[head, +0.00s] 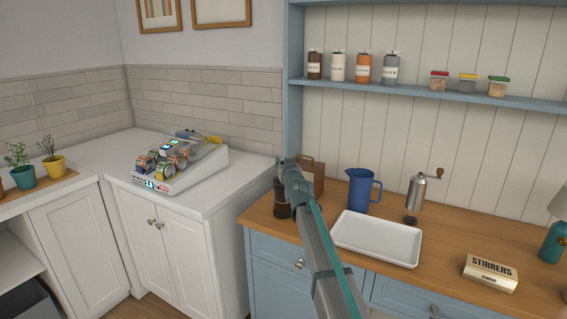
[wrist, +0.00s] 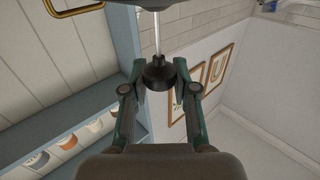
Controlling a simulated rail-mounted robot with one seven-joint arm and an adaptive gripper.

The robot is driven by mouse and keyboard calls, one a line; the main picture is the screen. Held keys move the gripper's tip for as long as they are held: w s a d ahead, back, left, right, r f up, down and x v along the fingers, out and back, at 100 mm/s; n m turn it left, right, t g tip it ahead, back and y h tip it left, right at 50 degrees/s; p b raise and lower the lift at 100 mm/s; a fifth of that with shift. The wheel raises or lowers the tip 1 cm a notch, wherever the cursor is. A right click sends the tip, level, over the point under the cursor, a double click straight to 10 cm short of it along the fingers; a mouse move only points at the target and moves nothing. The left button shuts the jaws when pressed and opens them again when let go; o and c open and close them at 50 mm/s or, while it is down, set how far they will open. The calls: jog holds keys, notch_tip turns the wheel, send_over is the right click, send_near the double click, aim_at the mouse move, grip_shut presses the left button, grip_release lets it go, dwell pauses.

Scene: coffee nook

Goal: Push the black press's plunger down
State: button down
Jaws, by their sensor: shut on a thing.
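The black press (head: 281,204) stands on the wooden counter at its left end, partly hidden behind my arm. My gripper (head: 283,163) is at the top of the press. In the wrist view, the plunger's black knob (wrist: 159,74) sits between the two fingertips of my gripper (wrist: 160,84), which is shut on it. The thin metal plunger rod (wrist: 157,34) shows beyond the knob. The press body is mostly out of the wrist view.
On the wooden counter (head: 436,270) stand a white tray (head: 347,242), a blue jug (head: 360,192), a grinder (head: 417,191) and a stirrers box (head: 490,270). A brown board or bag (head: 316,174) is close behind my gripper. A shelf (head: 430,93) with jars runs above.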

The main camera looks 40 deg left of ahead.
notch_tip(320, 180, down, 4)
jog(key=shift+f+b, duration=0.1)
jog(key=shift+b, duration=1.05)
jog(key=c, duration=0.9)
grip_release()
jog(key=shift+o, duration=0.2)
jog(key=shift+r, duration=0.2)
